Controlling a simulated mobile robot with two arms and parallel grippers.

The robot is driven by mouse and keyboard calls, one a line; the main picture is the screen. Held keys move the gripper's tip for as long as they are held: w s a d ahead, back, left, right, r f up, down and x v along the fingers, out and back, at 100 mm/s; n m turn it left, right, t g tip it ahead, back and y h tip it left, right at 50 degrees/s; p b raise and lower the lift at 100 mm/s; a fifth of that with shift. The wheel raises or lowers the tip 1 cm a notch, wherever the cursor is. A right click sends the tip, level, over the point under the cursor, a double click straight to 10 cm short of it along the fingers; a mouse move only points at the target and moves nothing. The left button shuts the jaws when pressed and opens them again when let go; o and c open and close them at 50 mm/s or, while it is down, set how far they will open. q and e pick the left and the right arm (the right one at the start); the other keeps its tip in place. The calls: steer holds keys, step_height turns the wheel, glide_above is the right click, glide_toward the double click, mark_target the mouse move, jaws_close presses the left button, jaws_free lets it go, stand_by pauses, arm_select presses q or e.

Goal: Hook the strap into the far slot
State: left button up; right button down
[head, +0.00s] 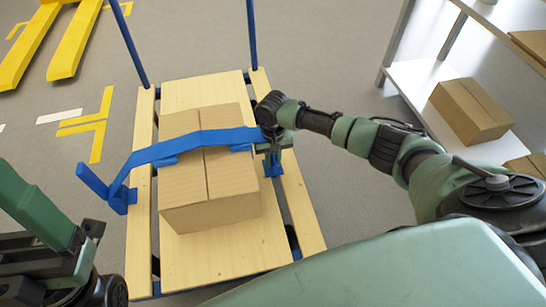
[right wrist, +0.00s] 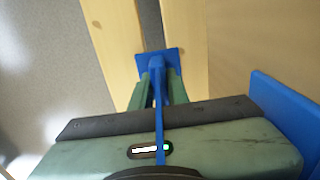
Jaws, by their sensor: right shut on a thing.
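The blue strap (head: 195,142) runs across the top of a cardboard box (head: 235,183) on a wooden-decked cart (head: 220,265). Its left end slopes down to a blue hook piece (head: 122,200) at the cart's left plank. My right gripper (head: 272,150) is at the strap's right end, beside the box and over the right plank. In the right wrist view its fingers (right wrist: 160,92) are shut on the strap's blue end piece (right wrist: 171,62), which lies over the dark slot (right wrist: 151,28) between two planks. I cannot tell whether it is hooked.
Blue posts (head: 252,35) rise at the cart's far end. A metal shelf (head: 430,85) with cardboard boxes (head: 470,110) stands at the right. A yellow pallet truck (head: 75,40) is at the back left.

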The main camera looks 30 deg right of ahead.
steer(key=shift+f, duration=0.15)
steer(key=c, duration=1.3)
jaws_free()
